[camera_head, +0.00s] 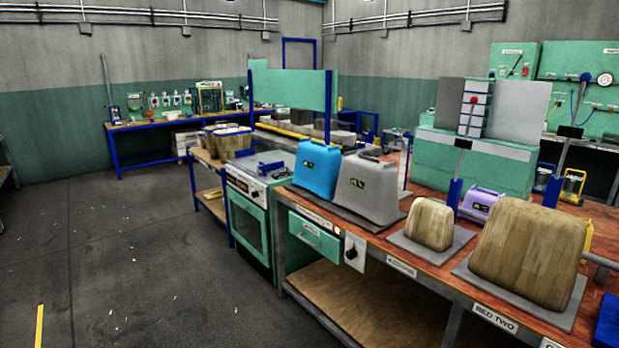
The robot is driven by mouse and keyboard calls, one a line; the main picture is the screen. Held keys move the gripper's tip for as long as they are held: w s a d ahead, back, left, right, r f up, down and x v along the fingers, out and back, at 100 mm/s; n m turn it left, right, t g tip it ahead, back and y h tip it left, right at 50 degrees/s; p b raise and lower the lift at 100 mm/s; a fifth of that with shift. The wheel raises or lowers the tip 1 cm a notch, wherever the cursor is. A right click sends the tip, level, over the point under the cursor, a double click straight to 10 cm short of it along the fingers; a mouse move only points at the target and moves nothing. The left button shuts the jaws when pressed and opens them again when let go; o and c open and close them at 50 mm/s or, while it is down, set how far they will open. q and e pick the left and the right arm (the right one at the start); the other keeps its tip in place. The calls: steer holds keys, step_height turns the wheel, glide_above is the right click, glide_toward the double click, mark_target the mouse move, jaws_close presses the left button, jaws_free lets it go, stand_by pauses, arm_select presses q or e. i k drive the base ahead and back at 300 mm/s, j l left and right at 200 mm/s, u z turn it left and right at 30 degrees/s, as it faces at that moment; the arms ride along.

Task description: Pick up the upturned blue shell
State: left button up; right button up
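A bright blue shell (317,171) stands upturned on the red-brown workbench, near its far left end. It is wider at the bottom, with a raised handle-like rim on top and a small dark label on its front. A similar grey shell (368,190) stands right beside it on the right and partly overlaps it in the picture. The blue shell's right side and base are partly hidden there. Neither of my grippers is in view.
Right of the shells, a small wooden form (429,224) and a large wooden form (526,253) stand on grey plates. A green oven (251,220) adjoins the bench's left end. A purple shell (481,204) sits farther back.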

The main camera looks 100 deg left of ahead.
mark_target(317, 164)
steer(key=u, duration=3.1)
